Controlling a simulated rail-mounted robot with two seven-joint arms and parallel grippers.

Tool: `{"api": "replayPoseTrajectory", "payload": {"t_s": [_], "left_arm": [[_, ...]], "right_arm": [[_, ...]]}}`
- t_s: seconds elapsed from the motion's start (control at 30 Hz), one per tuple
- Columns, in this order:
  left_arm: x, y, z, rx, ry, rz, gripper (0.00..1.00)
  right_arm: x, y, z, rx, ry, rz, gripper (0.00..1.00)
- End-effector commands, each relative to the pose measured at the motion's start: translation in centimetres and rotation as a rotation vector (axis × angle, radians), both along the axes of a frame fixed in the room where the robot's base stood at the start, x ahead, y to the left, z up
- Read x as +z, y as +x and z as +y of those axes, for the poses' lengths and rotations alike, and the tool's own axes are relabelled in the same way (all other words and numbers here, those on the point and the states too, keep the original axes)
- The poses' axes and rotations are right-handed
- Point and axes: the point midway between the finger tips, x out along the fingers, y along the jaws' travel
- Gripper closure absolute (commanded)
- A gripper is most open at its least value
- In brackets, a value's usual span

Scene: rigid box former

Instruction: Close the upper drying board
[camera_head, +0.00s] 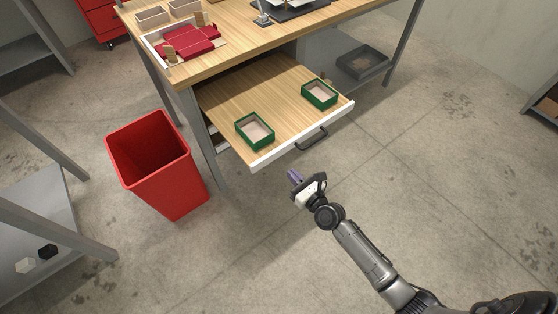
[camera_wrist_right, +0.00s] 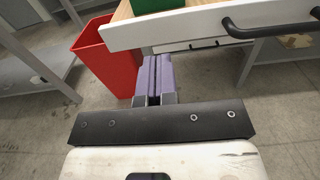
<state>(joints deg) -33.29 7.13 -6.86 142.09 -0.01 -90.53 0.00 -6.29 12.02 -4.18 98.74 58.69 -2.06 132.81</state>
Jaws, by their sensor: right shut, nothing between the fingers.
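The upper drying board (camera_head: 262,92) is a wooden pull-out board with a white front edge and a dark bar handle (camera_head: 312,139). It is pulled out from under the workbench and bears two green-rimmed boxes, one at the front left (camera_head: 254,131) and one at the right (camera_head: 319,94). My right gripper (camera_head: 294,177) is shut and empty, in front of the board's white edge and left of the handle. In the right wrist view its purple fingers (camera_wrist_right: 154,78) are together, below the white front (camera_wrist_right: 205,27), with the handle (camera_wrist_right: 270,27) to the right. My left gripper is not in view.
A red bin (camera_head: 160,165) stands on the floor left of the board. The workbench top (camera_head: 235,50) holds a tray with red pieces (camera_head: 185,42). A grey shelf (camera_head: 45,235) is at the left. The floor in front is clear.

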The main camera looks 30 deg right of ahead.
Motion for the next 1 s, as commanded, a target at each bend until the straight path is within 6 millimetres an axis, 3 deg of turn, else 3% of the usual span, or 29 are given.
{"api": "replayPoseTrajectory", "payload": {"t_s": [0.2,0.4,0.63,1.0], "left_arm": [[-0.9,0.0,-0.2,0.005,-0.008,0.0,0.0],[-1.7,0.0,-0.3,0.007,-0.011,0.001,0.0],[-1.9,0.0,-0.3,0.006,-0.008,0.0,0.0],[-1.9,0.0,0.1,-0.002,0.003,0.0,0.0]], "right_arm": [[-0.1,3.9,0.6,0.0,0.001,-0.002,1.0],[-0.2,6.1,0.8,0.001,0.0,0.0,1.0],[-0.1,7.3,1.0,0.0,0.0,0.001,1.0],[0.0,7.4,1.0,0.001,0.0,0.001,1.0]]}}
